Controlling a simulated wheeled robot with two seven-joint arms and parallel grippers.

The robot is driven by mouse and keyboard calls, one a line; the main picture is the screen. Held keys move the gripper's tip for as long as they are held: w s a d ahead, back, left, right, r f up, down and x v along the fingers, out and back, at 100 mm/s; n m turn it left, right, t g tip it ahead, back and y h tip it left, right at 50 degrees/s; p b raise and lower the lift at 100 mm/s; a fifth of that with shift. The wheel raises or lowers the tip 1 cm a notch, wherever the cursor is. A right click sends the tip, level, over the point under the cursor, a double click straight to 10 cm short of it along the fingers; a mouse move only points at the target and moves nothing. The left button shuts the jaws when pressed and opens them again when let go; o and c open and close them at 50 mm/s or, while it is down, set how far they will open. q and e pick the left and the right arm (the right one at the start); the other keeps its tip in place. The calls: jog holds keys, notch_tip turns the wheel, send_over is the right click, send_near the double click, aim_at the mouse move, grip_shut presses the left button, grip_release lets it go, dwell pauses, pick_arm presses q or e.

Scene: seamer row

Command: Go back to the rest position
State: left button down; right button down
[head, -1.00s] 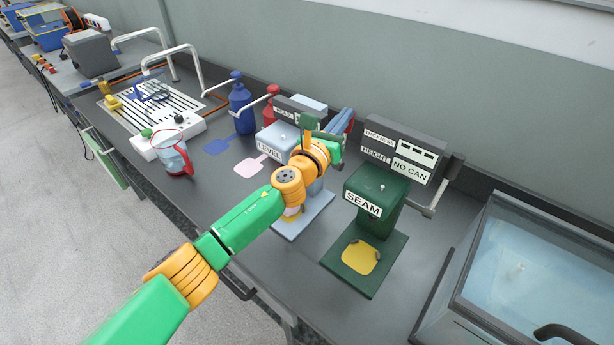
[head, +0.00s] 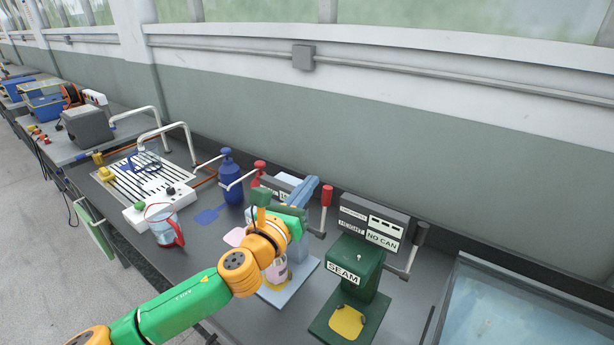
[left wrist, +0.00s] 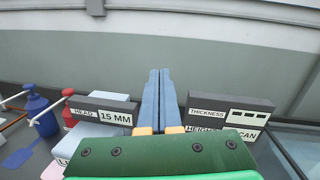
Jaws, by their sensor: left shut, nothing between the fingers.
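My left gripper (head: 312,183) reaches in from the left in the head view, over the middle of the bench. Its blue fingers are shut with nothing between them and point up and away. In the left wrist view the two fingers (left wrist: 160,100) lie side by side, against the wall behind. The hand is above the pale blue LEVEL machine (head: 306,264) and hides much of it. A pale can (head: 276,272) shows under the arm on that machine. The green SEAM machine (head: 358,265) stands to the right, apart from the gripper. My right gripper is out of view.
A grey display reading NO CAN (head: 382,240) stands behind the SEAM machine. A red-handled lever (head: 326,194) rises right of the gripper. Blue (head: 233,180) and red (head: 259,172) bottles, a clear jug (head: 163,226) and a glass-topped case (head: 500,300) stand on the bench. Space above is free.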

pick_arm(q)
jog(key=s+a+f+n+g+y, duration=0.35)
jog(key=s+f+n, duration=0.25)
jog(key=f+n, duration=0.45)
jog(key=s+a+f+n+g+y, duration=0.3)
jog(key=s+f+n, duration=0.4)
jog(key=n, duration=0.6)
jog(key=s+a+f+n+g+y, duration=0.1)
jog(key=s+a+f+n+g, duration=0.1)
jog(key=s+a+f+n, duration=0.4)
jog(key=s+a+f+n+g+y, duration=0.1)
jog(key=s+a+n+g, duration=0.15)
jog(key=s, duration=0.45)
jog(key=s+a+f+n+g, duration=0.2)
jog(key=s+a+f+n, duration=0.15)
jog(key=s+n, duration=0.3)
jog(key=s+f+g+b, duration=0.2)
jog(key=s+f, duration=0.1)
jog(key=f, duration=1.6)
jog(key=s+a+f+m, duration=0.1)
jog(key=s+f, duration=1)
jog(key=s, duration=0.1)
jog(key=shift+a+f+g, duration=0.15)
jog(key=shift+a+g, duration=0.1)
jog(key=shift+g, duration=0.15)
jog(key=shift+y, duration=0.25)
